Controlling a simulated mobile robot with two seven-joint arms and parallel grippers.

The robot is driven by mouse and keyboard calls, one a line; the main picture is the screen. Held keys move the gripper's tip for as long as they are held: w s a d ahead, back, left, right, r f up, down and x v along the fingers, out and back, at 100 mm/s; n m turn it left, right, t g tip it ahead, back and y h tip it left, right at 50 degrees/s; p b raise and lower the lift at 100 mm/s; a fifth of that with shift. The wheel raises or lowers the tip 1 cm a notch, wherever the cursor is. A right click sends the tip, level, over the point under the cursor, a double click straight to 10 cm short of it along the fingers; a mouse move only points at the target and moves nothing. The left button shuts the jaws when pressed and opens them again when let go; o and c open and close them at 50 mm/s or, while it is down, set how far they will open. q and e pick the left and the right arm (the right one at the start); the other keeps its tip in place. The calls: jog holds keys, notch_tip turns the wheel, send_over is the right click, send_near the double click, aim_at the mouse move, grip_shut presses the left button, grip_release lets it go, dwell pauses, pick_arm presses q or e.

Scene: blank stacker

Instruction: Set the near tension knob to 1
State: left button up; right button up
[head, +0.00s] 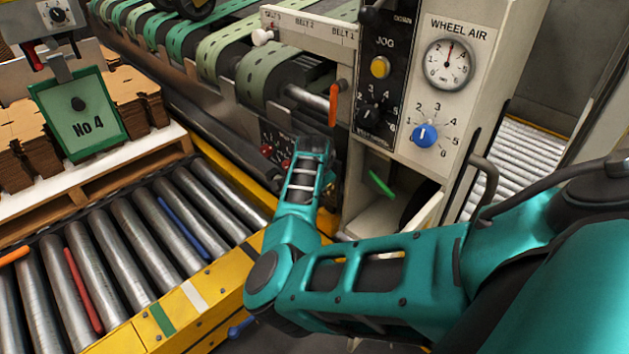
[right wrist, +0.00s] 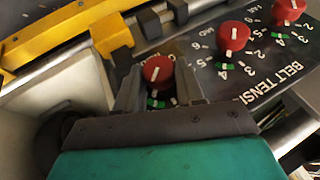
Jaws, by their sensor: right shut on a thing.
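The near tension knob (right wrist: 157,72) is red with a white pointer line. In the right wrist view it sits between the two fingers of my right gripper (right wrist: 158,80), which is shut on it. The pointer line stands nearly upright in that view, leaning a little right. The fingers hide most of its dial numbers; a green mark shows just below it. In the head view my right gripper (head: 308,150) is at the belt tension panel (head: 268,136) and hides the near knob. My left gripper is not in view.
Two more red knobs, the middle (right wrist: 234,36) and the far one (right wrist: 288,11), sit on the same panel close by. A yellow rail (right wrist: 62,36) runs alongside. A white cabinet (head: 437,88) with a blue wheel-air knob (head: 425,135) stands right of the gripper.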

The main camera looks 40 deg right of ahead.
jog(key=shift+w+r+g+p, duration=0.1)
jog(key=shift+r+g+p, duration=0.05)
jog(key=shift+g+p, duration=0.5)
jog(key=shift+w+d+n+g, duration=0.1)
jog(key=shift+n+g, duration=0.2)
jog(key=shift+g, duration=0.35)
jog(key=g+b, duration=0.2)
jog(key=shift+w+f+n+g, duration=0.2)
jog(key=shift+f+n+g, duration=0.1)
jog(key=shift+b, duration=0.6)
jog(key=shift+r+g+h+b, duration=0.15)
jog(key=shift+g+h+b, duration=0.15)
jog(key=shift+g+b, duration=0.4)
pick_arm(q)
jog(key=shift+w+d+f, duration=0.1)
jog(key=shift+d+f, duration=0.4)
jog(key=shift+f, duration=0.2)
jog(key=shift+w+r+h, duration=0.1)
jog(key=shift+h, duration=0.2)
pick_arm(e)
jog(key=o, duration=1)
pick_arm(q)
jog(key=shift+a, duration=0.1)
pick_arm(e)
jog(key=shift+w, duration=0.1)
